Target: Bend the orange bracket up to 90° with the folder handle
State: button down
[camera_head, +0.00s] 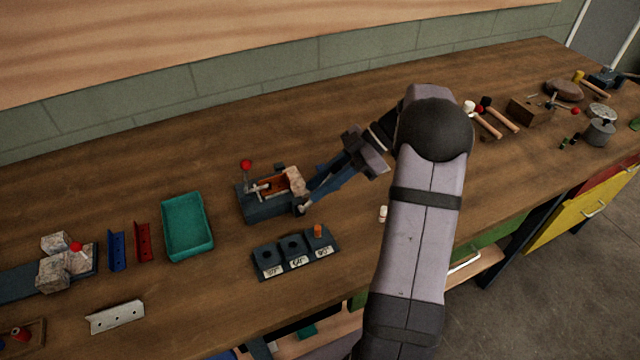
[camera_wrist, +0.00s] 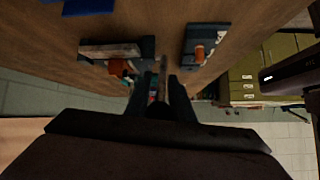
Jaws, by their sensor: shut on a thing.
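The folder (camera_head: 268,210) is a small dark blue bench tool in the middle of the bench, with a red-knobbed lever standing at its back left. The orange bracket (camera_head: 271,187) shows as an orange-brown piece in it, partly covered by metal parts; it also shows in the wrist view (camera_wrist: 125,67). Its bend angle cannot be read. My gripper (camera_head: 308,199) reaches down from the right to the folder's right front corner. In the wrist view its fingers (camera_wrist: 162,78) are shut on a narrow bar, apparently the folder handle, mostly hidden between them.
A dark block (camera_head: 296,257) with labelled slots stands in front of the folder, an orange peg (camera_head: 318,231) in its right slot. A teal tray (camera_head: 187,228), blue and red brackets and a clamp (camera_head: 60,265) lie to the left. Hammers (camera_head: 490,120) lie at the back right.

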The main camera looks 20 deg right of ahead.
jog(key=shift+d, duration=0.1)
jog(key=c, duration=1.6)
grip_release()
jog(key=shift+c, duration=0.2)
jog(key=b+v, duration=0.1)
jog(key=v, duration=0.6)
jog(key=shift+d+r, duration=0.15)
jog(key=shift+d, duration=0.05)
